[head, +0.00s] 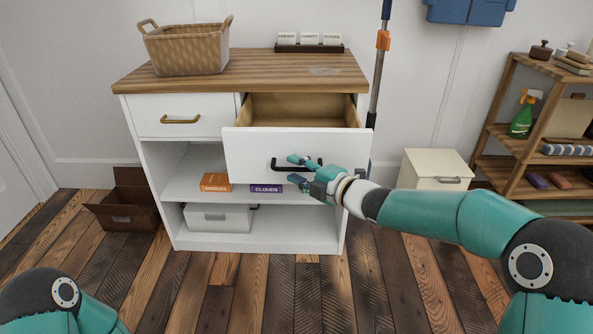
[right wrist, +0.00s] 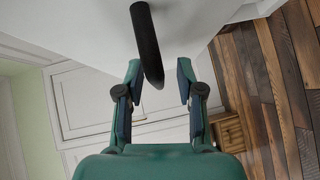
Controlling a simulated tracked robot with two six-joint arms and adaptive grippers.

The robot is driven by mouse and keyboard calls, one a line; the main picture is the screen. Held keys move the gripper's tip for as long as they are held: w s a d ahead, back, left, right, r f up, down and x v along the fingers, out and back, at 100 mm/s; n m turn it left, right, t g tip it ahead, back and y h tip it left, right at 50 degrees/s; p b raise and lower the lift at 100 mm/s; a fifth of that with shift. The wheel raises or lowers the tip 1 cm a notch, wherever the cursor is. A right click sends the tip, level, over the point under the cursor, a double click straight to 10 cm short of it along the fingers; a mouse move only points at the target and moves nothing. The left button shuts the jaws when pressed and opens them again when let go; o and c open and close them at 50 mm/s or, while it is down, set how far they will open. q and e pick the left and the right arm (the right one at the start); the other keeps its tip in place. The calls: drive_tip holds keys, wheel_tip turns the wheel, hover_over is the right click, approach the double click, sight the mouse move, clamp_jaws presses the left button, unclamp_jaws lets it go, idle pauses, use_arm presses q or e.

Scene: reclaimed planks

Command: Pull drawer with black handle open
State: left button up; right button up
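The drawer with the black handle (head: 276,165) is at the upper right of a white cabinet. It is pulled well out, its white front (head: 243,145) forward and its bare wooden inside (head: 300,108) showing. My right gripper (head: 295,170) is at the handle, in front of the drawer front. In the right wrist view its two fingers (right wrist: 158,78) are apart, and the dark handle (right wrist: 145,40) shows between their tips, without visible contact on either side. Only part of my left arm shows at the bottom left; its gripper is out of view.
A woven basket (head: 188,50) and a card holder (head: 309,47) stand on the wooden top (head: 255,70). A closed drawer with a brass handle (head: 181,120) is at left. A brown box (head: 125,205) and a cream cabinet (head: 428,165) stand on the floor; shelves (head: 510,140) are at right.

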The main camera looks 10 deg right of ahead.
drive_tip(key=v, duration=1.1)
drive_tip(key=shift+s+d, duration=0.15)
drive_tip(key=shift+s, duration=0.1)
drive_tip(key=s+a+f+m+g+h, duration=0.1)
drive_tip(key=s+f+m+g, duration=0.15)
drive_tip(key=f, duration=0.75)
drive_tip(key=s+a+f+m+g+h, duration=0.1)
drive_tip(key=s+f+m, duration=0.25)
drive_tip(key=f, duration=0.65)
drive_tip(key=s+a+f+m+g+h, duration=0.1)
drive_tip(key=s+f+m+g, duration=0.2)
drive_tip(key=f, duration=0.7)
drive_tip(key=s+d+f+m+g+h, duration=0.1)
drive_tip(key=s+f+m+g+h, duration=0.15)
drive_tip(key=s+f+m, duration=0.5)
drive_tip(key=s+d+f+m+g+h, duration=0.1)
drive_tip(key=s+f+m+g, duration=0.25)
drive_tip(key=s+m, duration=0.75)
wheel_tip(320, 180, up, 37)
drive_tip(key=s+n+p, duration=0.1)
drive_tip(key=p, duration=3.7)
drive_tip(key=shift+s+a+p, duration=0.15)
drive_tip(key=shift+a+p, duration=0.05)
drive_tip(key=shift+p, duration=0.2)
